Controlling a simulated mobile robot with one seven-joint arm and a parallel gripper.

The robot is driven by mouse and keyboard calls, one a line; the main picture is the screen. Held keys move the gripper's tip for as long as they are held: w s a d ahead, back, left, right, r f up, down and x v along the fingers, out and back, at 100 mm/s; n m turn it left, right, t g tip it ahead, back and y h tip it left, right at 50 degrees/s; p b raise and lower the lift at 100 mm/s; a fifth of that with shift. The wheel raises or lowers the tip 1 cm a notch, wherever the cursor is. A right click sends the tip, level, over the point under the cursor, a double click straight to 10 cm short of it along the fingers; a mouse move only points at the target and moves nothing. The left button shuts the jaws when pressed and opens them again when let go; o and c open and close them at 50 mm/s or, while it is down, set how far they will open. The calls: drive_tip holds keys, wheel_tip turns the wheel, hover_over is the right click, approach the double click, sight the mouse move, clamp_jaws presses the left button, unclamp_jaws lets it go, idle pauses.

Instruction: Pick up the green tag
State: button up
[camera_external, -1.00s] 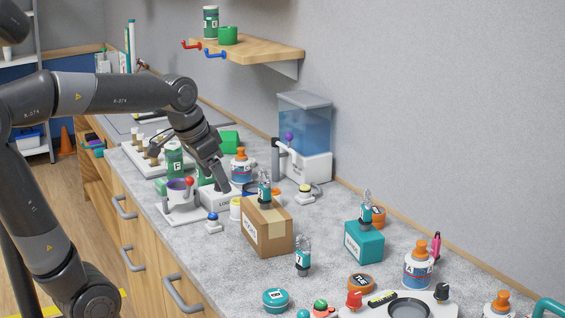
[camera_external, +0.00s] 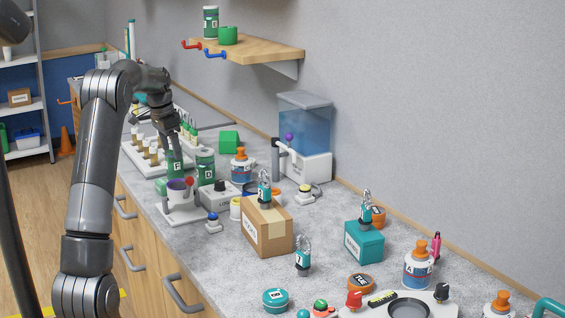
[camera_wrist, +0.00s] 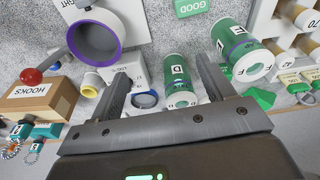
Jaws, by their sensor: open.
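A flat green tag marked GOOD (camera_wrist: 193,8) shows at the top edge of the wrist view, partly cut off. In the external view a small green piece (camera_external: 160,186) left of the cup appears to be this tag. My gripper (camera_wrist: 163,72) is open, with nothing held between its fingers. In the external view my gripper (camera_external: 174,150) is over the back of the counter, by the green canister F (camera_external: 175,166). The tag lies beyond the fingertips, apart from them.
Green canister D (camera_wrist: 177,80) shows between my fingers, and canister F (camera_wrist: 240,50) is to their right. A purple-lined cup (camera_wrist: 95,38) is to their left. A rack of vials (camera_external: 150,150) stands close by. The HOOKS box (camera_external: 266,230) stands further forward.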

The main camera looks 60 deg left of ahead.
drive_tip(key=s+a+f, duration=0.3)
drive_tip(key=a, duration=0.3)
hover_over(161, 181)
drive_tip(key=f, duration=0.5)
drive_tip(key=shift+s+d, duration=0.15)
drive_tip(key=shift+d, duration=0.15)
drive_tip(key=shift+w+a+f, duration=0.15)
drive_tip(key=shift+f, duration=1.4)
drive_tip(key=shift+w+a+f, duration=0.1)
drive_tip(key=shift+a+f, duration=0.05)
drive_tip(key=shift+f, duration=1.35)
drive_tip(key=c, duration=1.1)
